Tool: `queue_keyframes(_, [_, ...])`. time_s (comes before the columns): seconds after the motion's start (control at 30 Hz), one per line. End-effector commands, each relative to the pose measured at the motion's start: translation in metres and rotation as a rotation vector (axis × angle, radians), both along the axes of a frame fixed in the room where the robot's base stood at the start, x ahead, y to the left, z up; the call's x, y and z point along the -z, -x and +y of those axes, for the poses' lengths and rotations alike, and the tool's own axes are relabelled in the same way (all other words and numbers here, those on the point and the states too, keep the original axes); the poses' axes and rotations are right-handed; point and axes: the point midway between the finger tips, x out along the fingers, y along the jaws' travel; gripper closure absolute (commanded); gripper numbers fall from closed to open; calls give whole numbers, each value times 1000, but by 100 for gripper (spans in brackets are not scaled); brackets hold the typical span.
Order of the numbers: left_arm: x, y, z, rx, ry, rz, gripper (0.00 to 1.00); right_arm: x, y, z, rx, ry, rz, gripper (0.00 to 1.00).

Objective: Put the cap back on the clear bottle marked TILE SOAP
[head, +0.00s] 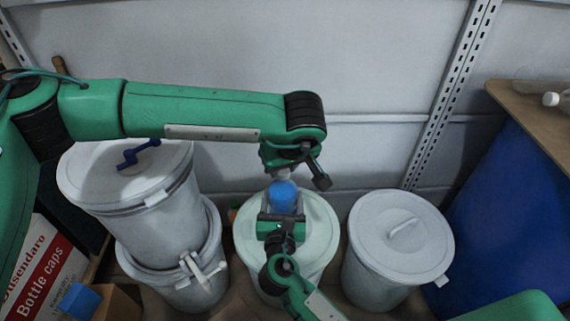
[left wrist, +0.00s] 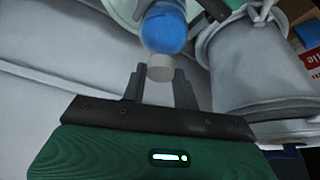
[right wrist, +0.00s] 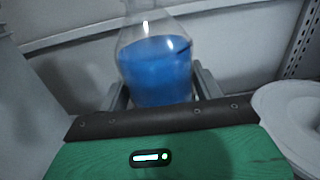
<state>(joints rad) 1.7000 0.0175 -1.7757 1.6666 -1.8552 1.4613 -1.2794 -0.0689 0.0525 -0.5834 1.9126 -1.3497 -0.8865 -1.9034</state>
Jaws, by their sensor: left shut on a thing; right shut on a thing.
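A clear bottle with blue liquid (head: 283,195) is held over the middle drum; it also shows in the left wrist view (left wrist: 164,30) and the right wrist view (right wrist: 155,65). No marking on it can be read. My right gripper (head: 281,218) is shut on the bottle's body, one finger on each side in the right wrist view. My left gripper (left wrist: 160,76) is shut on a pale cap (left wrist: 160,67). The cap is at the bottle's neck end, in line with it. I cannot tell whether it touches the neck. In the head view my left gripper mostly hides the cap.
The middle drum (head: 322,230) is below the bottle. Stacked drums (head: 130,185) stand left, a lidded drum (head: 395,245) right. A blue drum (head: 510,205) under a board (head: 530,115) bears another bottle (head: 552,99). The wall (head: 380,60) is close behind. A bottle-caps box (head: 40,270) stands lower left.

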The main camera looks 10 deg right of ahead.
Motion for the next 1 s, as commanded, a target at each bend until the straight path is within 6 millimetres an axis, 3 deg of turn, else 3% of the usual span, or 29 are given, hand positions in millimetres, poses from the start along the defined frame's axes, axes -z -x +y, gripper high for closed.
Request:
queue_keyframes(0.3, [0,-1,5,512,1,1,91,0,0,0,-1,0,1,98])
queue_keyframes(0.5, [0,-1,4,555,-1,1,91,0,0,0,-1,0,1,98])
queue_keyframes(0.53, [0,-1,4,555,-1,1,65,0,0,0,-1,0,1,98])
queue_keyframes(0.6, [0,-1,4,554,-1,1,51,0,0,0,-1,0,1,98])
queue_keyframes(1.0, [-6,-1,4,553,-1,1,49,0,0,0,0,0,1,98])
